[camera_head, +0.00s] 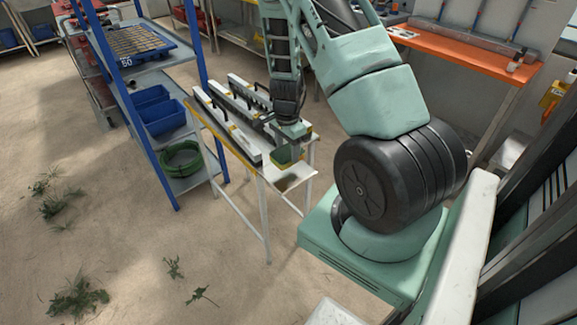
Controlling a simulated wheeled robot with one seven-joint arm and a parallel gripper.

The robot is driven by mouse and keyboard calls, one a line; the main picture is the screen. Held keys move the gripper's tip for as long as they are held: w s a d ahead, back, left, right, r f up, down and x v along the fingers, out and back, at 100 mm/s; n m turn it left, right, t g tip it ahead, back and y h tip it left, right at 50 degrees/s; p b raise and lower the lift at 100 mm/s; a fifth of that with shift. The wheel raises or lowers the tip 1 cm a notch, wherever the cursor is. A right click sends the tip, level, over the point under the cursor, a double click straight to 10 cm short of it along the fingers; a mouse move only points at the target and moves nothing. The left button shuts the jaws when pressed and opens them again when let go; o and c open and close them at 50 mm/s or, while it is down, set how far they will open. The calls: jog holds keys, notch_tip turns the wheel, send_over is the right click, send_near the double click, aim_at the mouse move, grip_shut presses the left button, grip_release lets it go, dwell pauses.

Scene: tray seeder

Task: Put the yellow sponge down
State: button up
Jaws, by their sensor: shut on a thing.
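My gripper (292,145) points down over the near end of a narrow white bench (303,178) in the middle of the picture. It is shut on the sponge (284,156), a small block that shows mostly dark green with a thin yellowish edge. The sponge appears to hang a little above the bench top, over a dark patch (288,184). Gripper and arm hide part of it, and its exact height is hard to tell.
White rails with black handles (237,132) fill the bench behind the sponge. An orange-topped table (455,48) is back right. The floor at front left is open, with weeds.

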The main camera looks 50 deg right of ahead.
jog(key=shift+f, duration=2.5)
jog(key=shift+f, duration=0.1)
jog(key=shift+f, duration=0.15)
jog(key=o, duration=0.9)
